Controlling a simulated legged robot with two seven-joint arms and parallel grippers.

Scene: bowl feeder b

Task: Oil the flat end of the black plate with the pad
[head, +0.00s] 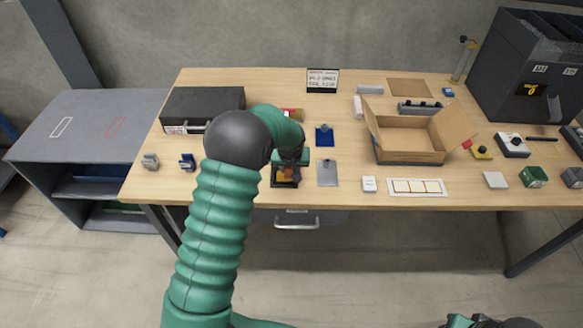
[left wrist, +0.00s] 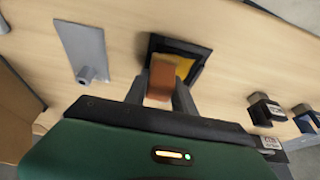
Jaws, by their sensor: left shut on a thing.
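My left gripper (left wrist: 160,88) is shut on an orange-brown block, the pad (left wrist: 160,75). In the left wrist view the pad is over the near edge of a black square tray with a yellow inside (left wrist: 186,62); I cannot tell whether they touch. In the head view my left gripper (head: 288,168) is above that tray (head: 285,184), and the arm hides part of the area. A grey plate with a knob (head: 327,174) lies just right of the tray; it also shows in the left wrist view (left wrist: 80,48). I cannot single out a black plate with certainty.
A blue plate (head: 324,142) lies behind the grey one. An open cardboard box (head: 410,157) and a white card (head: 369,184) are right. Only part of my right arm shows.

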